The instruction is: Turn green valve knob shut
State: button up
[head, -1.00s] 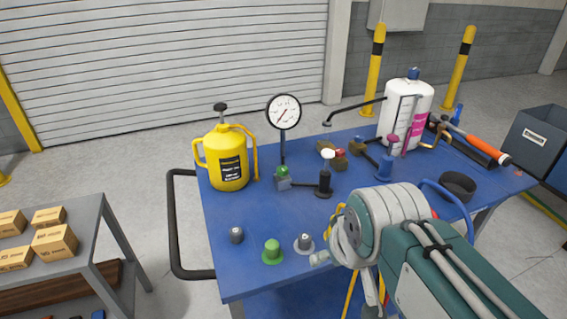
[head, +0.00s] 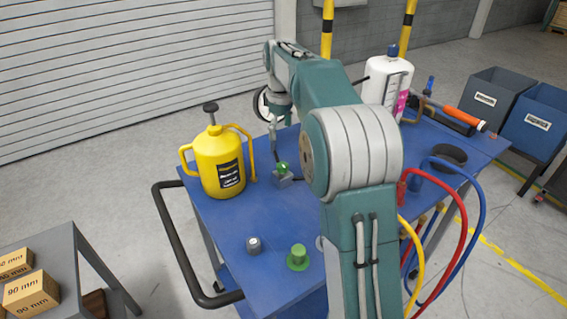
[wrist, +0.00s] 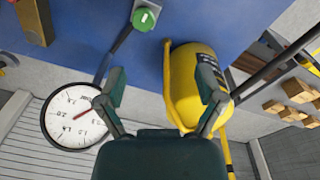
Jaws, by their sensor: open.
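The green valve knob (head: 283,168) sits on a small grey block at the foot of the pressure gauge, on the blue cart top (head: 222,222). In the wrist view the green knob (wrist: 144,19), with a pale mark on its top, is at the upper edge, beyond the fingertips. My gripper (wrist: 161,78) is open with nothing between its fingers. In the head view my arm reaches over the cart, and the gripper hangs above and behind the knob, in front of the gauge. The gauge dial (wrist: 75,116) shows beside the left finger.
The yellow can (head: 219,165) stands left of the knob; in the wrist view it (wrist: 190,80) lies behind the right finger. A green peg (head: 298,257) and a grey knob (head: 254,245) stand at the cart's front. A white tank (head: 388,82) stands at the back right.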

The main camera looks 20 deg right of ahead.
jog(key=n, duration=0.1)
send_over(282, 164)
jog(key=a, duration=0.1)
notch_tip(282, 164, down, 4)
jog(key=shift+g, duration=0.4)
jog(key=f, duration=1.1)
jog(key=shift+d, duration=0.3)
jog(key=shift+d+f, duration=0.2)
jog(key=shift+d, duration=0.05)
jog(key=shift+a, duration=0.1)
jog(key=c, duration=1.1)
